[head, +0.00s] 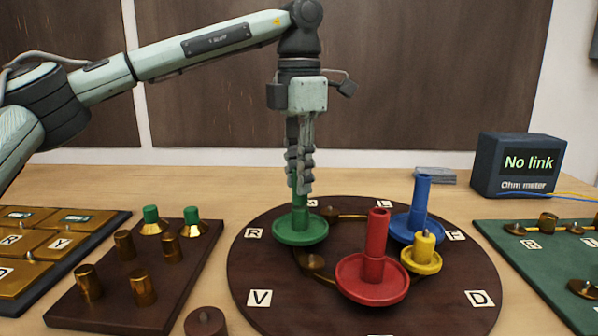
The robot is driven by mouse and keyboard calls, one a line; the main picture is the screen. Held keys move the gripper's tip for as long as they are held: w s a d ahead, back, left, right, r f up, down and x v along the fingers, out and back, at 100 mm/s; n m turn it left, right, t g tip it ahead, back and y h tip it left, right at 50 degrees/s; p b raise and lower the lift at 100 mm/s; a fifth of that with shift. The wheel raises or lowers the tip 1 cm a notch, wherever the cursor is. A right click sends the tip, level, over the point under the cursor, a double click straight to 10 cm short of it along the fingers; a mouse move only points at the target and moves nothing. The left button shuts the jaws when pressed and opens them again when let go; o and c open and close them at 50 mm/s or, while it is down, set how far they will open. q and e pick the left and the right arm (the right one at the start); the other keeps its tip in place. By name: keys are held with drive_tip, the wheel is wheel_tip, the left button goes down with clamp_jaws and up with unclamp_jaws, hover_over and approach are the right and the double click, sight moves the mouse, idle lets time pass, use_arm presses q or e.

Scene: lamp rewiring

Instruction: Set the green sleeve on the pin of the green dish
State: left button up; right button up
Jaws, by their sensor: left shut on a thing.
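The green dish (300,233) sits on the dark round board, near its left back edge by the R tag. The green sleeve (300,205) stands upright over the middle of the dish. My left gripper (299,188) points straight down from above and is shut on the upper part of the sleeve. The lower end of the sleeve appears to meet the dish. The pin is hidden, so I cannot tell how far the sleeve is down on it. My right gripper is not in view.
The round board (262,270) also bears a red dish (352,285) and a blue dish (400,228) with tall sleeves, and a yellow dish (421,262). A brown peg board (105,305) stands left. The ohm meter (515,165) reads "No link".

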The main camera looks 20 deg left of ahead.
use_arm(q)
drive_tip(key=shift+f, duration=0.4)
drive_tip(key=o, duration=1)
wheel_tip(320, 180, up, 12)
idle(0.3)
